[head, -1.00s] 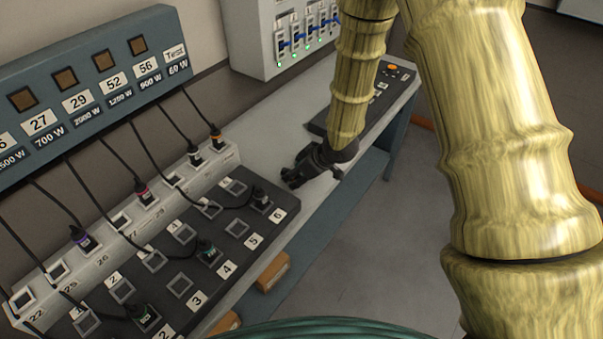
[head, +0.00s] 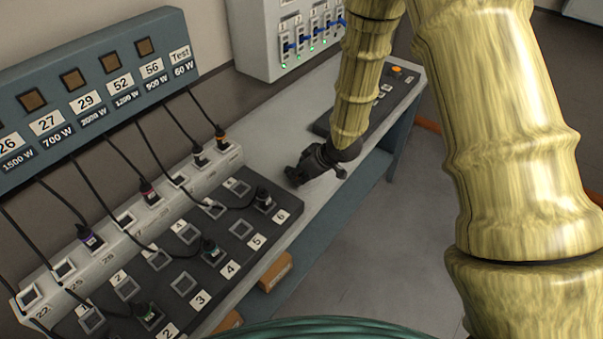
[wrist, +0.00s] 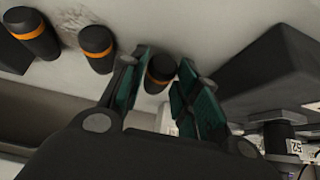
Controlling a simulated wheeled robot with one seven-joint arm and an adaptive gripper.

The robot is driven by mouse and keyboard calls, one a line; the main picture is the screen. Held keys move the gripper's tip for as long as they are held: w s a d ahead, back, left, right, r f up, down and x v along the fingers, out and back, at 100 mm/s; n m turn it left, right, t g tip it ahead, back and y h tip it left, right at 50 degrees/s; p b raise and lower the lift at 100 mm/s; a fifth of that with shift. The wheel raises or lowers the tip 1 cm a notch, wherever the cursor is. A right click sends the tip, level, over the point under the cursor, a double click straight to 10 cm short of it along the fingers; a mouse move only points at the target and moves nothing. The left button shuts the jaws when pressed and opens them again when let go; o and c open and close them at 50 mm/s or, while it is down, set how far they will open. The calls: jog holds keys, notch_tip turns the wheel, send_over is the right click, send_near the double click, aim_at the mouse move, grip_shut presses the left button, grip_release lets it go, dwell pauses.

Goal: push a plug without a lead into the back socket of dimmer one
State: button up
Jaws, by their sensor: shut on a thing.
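My gripper (head: 300,176) is low over the pale bench, just past the far end of the dark socket panel (head: 218,262). In the wrist view its green-padded fingers (wrist: 160,88) are shut on a black plug with an orange band (wrist: 160,72); no lead shows on it. The fingers partly hide this plug, and the head view does not show it. Two similar plugs (wrist: 96,50) (wrist: 32,32) stand to the left in the wrist view. The back socket of dimmer one (head: 92,320), beside the label 1, looks empty at the bottom left of the head view.
Plugs with leads sit in some panel sockets, including the front ones of two (head: 148,314), four (head: 210,249) and six (head: 263,198). A pale socket strip (head: 110,240) with leads runs behind. A control box with an orange button (head: 395,68) is at the far end.

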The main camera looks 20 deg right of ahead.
jog(key=shift+r+p, duration=1.5)
jog(key=shift+r, duration=0.5)
